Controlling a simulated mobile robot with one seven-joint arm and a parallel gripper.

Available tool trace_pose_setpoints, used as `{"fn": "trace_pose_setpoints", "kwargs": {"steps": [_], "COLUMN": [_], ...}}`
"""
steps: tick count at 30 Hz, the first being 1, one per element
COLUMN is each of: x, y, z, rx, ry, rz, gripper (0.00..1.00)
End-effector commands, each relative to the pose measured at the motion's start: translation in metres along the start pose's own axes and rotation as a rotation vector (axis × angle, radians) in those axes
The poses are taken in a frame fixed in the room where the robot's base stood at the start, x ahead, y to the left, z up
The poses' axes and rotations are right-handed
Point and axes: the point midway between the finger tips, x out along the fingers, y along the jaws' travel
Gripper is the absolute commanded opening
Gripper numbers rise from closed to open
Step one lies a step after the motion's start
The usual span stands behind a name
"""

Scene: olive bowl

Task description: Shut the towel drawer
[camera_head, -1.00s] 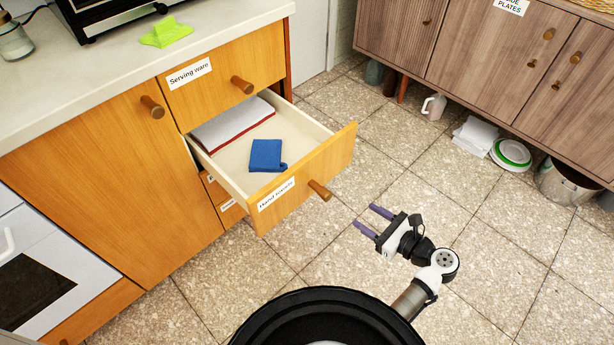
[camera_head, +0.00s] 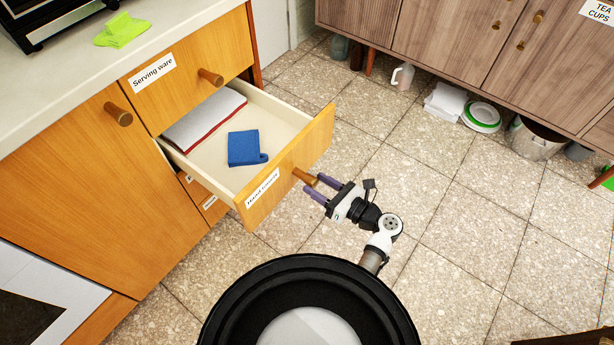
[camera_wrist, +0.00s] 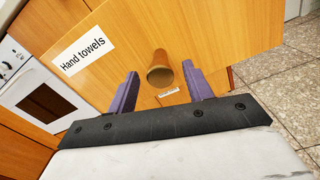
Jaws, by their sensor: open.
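The hand towel drawer (camera_head: 294,160) stands pulled out below the serving ware drawer, its front labelled "Hand towels". A folded white and red towel (camera_head: 206,120) and a blue folded cloth (camera_head: 244,148) lie in it. Its round wooden knob (camera_head: 305,177) sticks out of the front. My gripper (camera_head: 317,185) is open at the knob, its purple fingers pointing toward the drawer front. In the wrist view the knob (camera_wrist: 160,70) shows between and just beyond the open fingers (camera_wrist: 158,88). I cannot tell whether a finger touches it.
The serving ware drawer (camera_head: 190,80) above is shut. Lower drawers show partly beneath. Across the floor stands a wooden cabinet (camera_head: 440,40), with a jug (camera_head: 403,76), plates (camera_head: 481,117) and a metal pot (camera_head: 535,138) beneath it. The tiled floor (camera_head: 450,220) between is clear.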

Motion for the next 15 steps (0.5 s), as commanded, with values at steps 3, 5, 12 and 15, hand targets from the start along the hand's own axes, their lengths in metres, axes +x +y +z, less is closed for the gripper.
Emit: {"fn": "trace_pose_setpoints", "kwargs": {"steps": [3,5,12,15], "x": [0.021,0.029,0.043,0.043], "y": [0.001,0.0,0.0,0.0], "z": [0.0,0.001,0.0,0.0], "rx": [-0.001,-0.001,-0.001,-0.001], "ry": [0.0,0.0,0.0,0.0], "rz": [0.002,0.002,0.0,-0.001], "gripper": [0.51,0.51,0.51,0.51]}}
